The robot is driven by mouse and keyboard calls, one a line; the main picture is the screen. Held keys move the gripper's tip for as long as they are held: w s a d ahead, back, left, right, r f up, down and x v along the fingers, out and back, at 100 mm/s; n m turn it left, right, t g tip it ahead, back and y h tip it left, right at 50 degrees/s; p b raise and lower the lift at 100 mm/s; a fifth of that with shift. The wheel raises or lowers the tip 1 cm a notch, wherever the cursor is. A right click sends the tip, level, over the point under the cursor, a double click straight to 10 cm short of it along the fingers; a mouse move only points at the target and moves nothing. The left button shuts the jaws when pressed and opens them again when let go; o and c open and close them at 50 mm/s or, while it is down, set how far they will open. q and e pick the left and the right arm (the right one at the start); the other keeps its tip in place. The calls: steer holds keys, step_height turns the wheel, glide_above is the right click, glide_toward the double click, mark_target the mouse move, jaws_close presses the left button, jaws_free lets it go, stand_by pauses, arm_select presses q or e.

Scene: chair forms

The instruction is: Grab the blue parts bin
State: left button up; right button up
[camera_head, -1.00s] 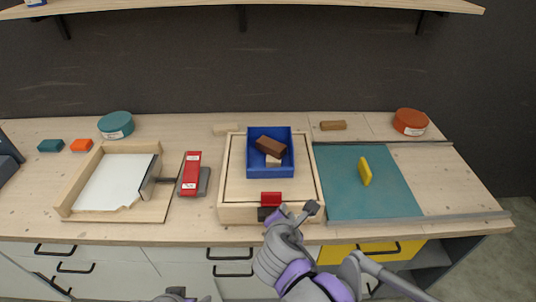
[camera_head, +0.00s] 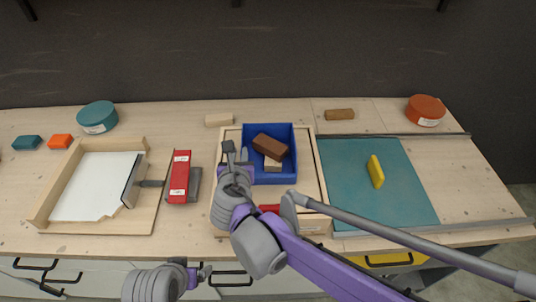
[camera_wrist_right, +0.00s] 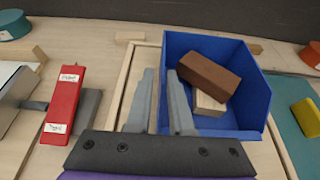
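The blue parts bin (camera_head: 268,178) sits on a light wooden box frame at the middle of the table. It also shows in the right wrist view (camera_wrist_right: 240,110). A dark brown block (camera_head: 270,146) and a pale wooden block (camera_head: 272,163) lie inside it. My right gripper (camera_head: 236,152) is at the bin's left wall. In the right wrist view its two fingers (camera_wrist_right: 160,74) are apart, one left of the wall and one over the bin's inner side; contact cannot be told. My left gripper (camera_head: 195,273) is low at the table's front edge, its fingers mostly unclear.
A red stapler-like object (camera_head: 180,178) and a wooden tray with white sheet (camera_head: 98,187) stand left. A teal mat (camera_head: 360,205) with a yellow block (camera_head: 376,171) lies right. Round tins, teal (camera_head: 97,117) and orange (camera_head: 425,111), stand behind. My right arm crosses the front right.

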steer(key=x, duration=0.6)
steer(key=shift+s+d+f, duration=0.2)
steer(key=shift+f, duration=0.1)
steer(key=shift+c, duration=0.3)
jaws_close()
stand_by(0.8)
